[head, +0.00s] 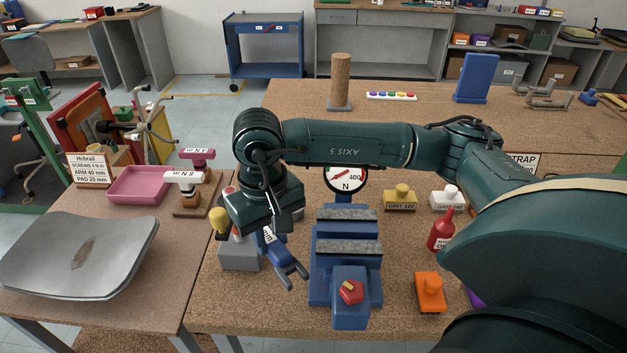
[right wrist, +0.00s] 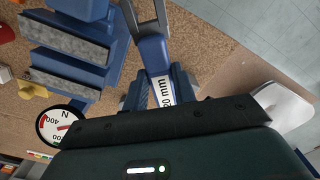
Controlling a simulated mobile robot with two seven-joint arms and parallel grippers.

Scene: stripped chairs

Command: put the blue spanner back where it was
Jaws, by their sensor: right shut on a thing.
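The blue spanner (head: 289,269) hangs from my right gripper (head: 270,226), its forked end pointing down and right, just left of the blue vice (head: 345,261). In the right wrist view the blue spanner (right wrist: 154,52) lies between the two fingers of my right gripper (right wrist: 158,88), which is shut on it. A white label ending in "0 mm" shows on its handle. Whether the spanner touches anything below is unclear. My left gripper is out of view.
A grey block (head: 238,257) with coloured knobs stands close behind and left of the spanner, partly hidden by my gripper. A round gauge (head: 346,178) stands behind the vice. A red bottle (head: 441,232) and an orange block (head: 430,293) are to the right. A grey seat shell (head: 80,255) lies left.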

